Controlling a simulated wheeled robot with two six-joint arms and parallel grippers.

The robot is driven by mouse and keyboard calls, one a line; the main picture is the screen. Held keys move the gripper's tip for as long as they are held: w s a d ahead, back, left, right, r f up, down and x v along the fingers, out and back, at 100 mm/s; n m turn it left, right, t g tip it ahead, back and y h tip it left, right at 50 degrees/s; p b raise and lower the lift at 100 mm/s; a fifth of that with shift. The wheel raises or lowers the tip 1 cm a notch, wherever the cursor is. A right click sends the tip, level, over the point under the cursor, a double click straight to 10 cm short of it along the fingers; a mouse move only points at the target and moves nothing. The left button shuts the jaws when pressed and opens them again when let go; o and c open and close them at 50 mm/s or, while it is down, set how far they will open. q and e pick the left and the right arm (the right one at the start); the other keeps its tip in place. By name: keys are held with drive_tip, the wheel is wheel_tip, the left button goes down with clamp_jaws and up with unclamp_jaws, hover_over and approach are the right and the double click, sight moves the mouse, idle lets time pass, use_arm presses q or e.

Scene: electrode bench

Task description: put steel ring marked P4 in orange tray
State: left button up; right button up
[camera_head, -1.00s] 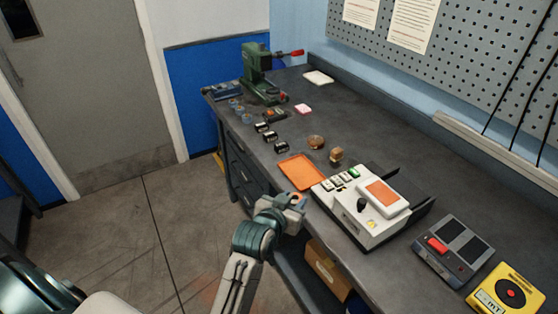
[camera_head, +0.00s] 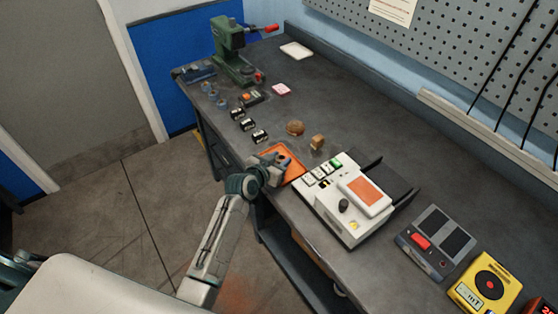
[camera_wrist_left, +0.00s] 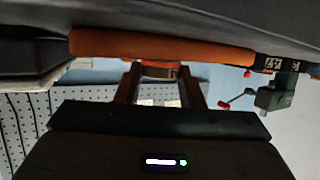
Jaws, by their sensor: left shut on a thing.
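The orange tray (camera_head: 295,171) lies near the front edge of the bench, partly covered by my left gripper (camera_head: 280,158). In the left wrist view, the tray's orange edge (camera_wrist_left: 160,44) runs across the top of the picture, which looks upside down. My left gripper (camera_wrist_left: 160,84) is shut on a small steel ring (camera_wrist_left: 160,70), held between its two fingers over or close to the tray. I cannot read any mark on the ring, nor tell whether it touches the tray. My right gripper is not in view.
A white machine (camera_head: 343,229) stands right of the tray. A wooden block (camera_head: 317,142) and a round brown thing (camera_head: 295,128) sit behind it. Several black labelled pieces (camera_head: 247,125) line the front edge to the left. A green press (camera_head: 229,43) stands at the far end.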

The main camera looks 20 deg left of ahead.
use_arm(q)
drive_tip(key=shift+s+f, duration=0.1)
drive_tip(key=shift+f, duration=0.5)
drive_tip(key=o, duration=0.7)
drive_tip(key=shift+f, duration=0.15)
drive_tip(key=o, duration=0.4)
drive_tip(key=shift+o, duration=0.2)
drive_tip(key=shift+s, duration=0.2)
drive_tip(key=b+v, duration=0.2)
drive_tip(key=v, duration=1)
drive_tip(key=shift+b, duration=0.3)
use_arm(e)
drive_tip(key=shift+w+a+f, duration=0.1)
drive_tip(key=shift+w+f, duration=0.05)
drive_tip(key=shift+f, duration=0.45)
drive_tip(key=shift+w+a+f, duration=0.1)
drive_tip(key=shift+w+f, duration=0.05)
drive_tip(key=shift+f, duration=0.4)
use_arm(q)
drive_tip(key=shift+w, duration=0.15)
